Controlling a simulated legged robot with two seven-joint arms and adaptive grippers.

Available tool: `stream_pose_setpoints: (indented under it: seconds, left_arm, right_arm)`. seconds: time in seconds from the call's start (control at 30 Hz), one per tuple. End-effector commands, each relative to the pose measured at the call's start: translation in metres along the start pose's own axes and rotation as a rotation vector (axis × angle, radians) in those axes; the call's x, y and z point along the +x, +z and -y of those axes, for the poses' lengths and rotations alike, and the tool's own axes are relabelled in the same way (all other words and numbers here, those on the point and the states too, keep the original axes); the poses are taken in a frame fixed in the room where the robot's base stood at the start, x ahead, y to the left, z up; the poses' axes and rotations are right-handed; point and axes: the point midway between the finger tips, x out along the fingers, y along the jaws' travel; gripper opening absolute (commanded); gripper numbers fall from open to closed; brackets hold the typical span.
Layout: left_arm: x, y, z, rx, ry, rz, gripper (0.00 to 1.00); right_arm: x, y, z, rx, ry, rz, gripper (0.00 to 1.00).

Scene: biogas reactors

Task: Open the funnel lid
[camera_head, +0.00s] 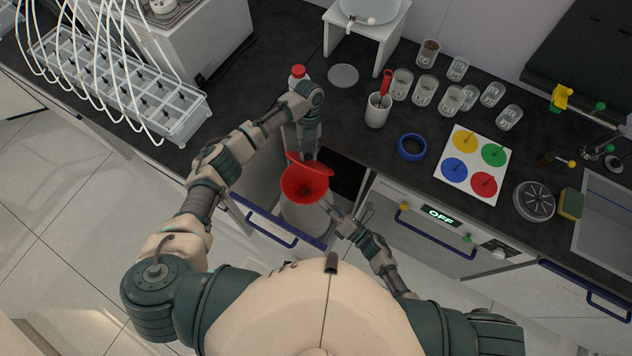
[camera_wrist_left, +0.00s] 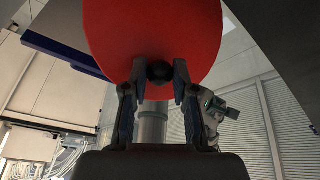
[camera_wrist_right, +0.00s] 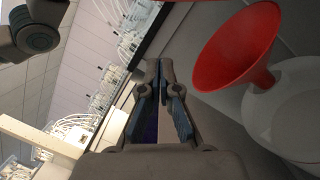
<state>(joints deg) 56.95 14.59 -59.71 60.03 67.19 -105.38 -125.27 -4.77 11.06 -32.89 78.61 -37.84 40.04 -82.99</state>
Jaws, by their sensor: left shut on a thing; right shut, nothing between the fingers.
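The red funnel (camera_head: 303,185) sits on a whitish container (camera_head: 303,214) in an open drawer or cabinet. Its mouth faces up and is largely uncovered. The red lid (camera_head: 318,167) is tilted up at the funnel's far rim. In the left wrist view the lid (camera_wrist_left: 150,25) fills the top, and my left gripper (camera_wrist_left: 159,75) is shut on its dark knob (camera_wrist_left: 158,72). My right gripper (camera_head: 333,209) is shut and empty, just right of the funnel. The right wrist view shows the funnel (camera_wrist_right: 237,45) beside the right gripper (camera_wrist_right: 161,105), apart from it.
A red-capped bottle (camera_head: 298,77) stands on the dark counter behind my left wrist. A white cup (camera_head: 377,110), a blue ring (camera_head: 411,147) and several glass jars stand to the right. A blue drawer handle (camera_head: 270,229) is left of the container.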

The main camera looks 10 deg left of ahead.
Motion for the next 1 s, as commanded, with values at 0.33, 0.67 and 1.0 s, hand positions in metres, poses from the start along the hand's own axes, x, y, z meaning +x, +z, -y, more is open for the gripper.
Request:
stream_pose_setpoints:
  seconds: [0.33,0.67,1.0]
  left_arm:
    - [0.000,0.000,0.000,-0.001,0.001,-0.001,0.00]
    - [0.000,0.000,-0.001,-0.001,0.001,-0.001,0.00]
    - [0.000,0.000,-0.001,-0.002,0.002,0.000,0.00]
  right_arm:
    - [0.065,0.001,0.000,0.001,0.002,0.002,0.00]
    - [0.102,0.025,0.001,-0.001,-0.003,0.000,0.00]
    - [0.104,0.039,0.001,0.003,-0.004,0.001,0.00]
